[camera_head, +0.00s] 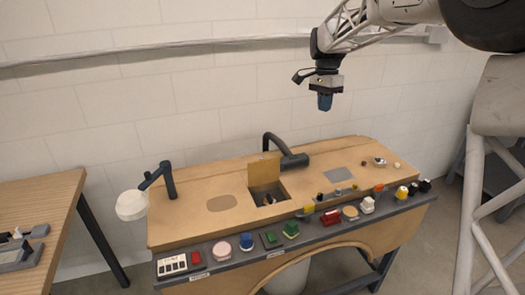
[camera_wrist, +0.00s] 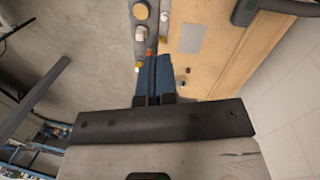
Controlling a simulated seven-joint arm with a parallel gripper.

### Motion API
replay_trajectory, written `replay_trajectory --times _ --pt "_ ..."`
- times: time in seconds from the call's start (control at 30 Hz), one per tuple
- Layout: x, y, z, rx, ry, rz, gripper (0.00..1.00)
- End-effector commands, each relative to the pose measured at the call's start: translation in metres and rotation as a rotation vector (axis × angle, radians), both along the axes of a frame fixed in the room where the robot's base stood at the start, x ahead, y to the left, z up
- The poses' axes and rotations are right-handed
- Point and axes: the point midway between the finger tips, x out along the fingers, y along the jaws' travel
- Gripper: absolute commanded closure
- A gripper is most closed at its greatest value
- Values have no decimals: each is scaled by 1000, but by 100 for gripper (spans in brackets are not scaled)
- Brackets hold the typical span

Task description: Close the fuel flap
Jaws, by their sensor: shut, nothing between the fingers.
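A square wood-coloured flap (camera_head: 264,173) stands upright at the back edge of a square opening (camera_head: 268,194) in the bench top, so it is open. Small parts inside the opening are too small to make out. This looks like the fuel flap. My gripper (camera_head: 325,103) hangs high above the back right of the bench, well apart from the flap and pointing down. Its blue fingers (camera_wrist: 154,75) are together with nothing between them in the wrist view. The flap is not visible in the wrist view.
The wooden bench (camera_head: 185,227) carries a dark front strip with several coloured buttons and knobs (camera_head: 246,241). A dark spout (camera_head: 290,158) arches right beside the flap. A grey plate (camera_head: 339,174) lies right.

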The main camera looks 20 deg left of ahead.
Motion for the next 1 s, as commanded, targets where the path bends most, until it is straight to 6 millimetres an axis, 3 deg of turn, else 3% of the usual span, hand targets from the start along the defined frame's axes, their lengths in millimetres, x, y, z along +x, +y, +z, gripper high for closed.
replay_trajectory --times 0.5,1.0 --pt "50 131 -58 -77 46 -108 100" --pt "69 253 -127 -161 70 -210 100"
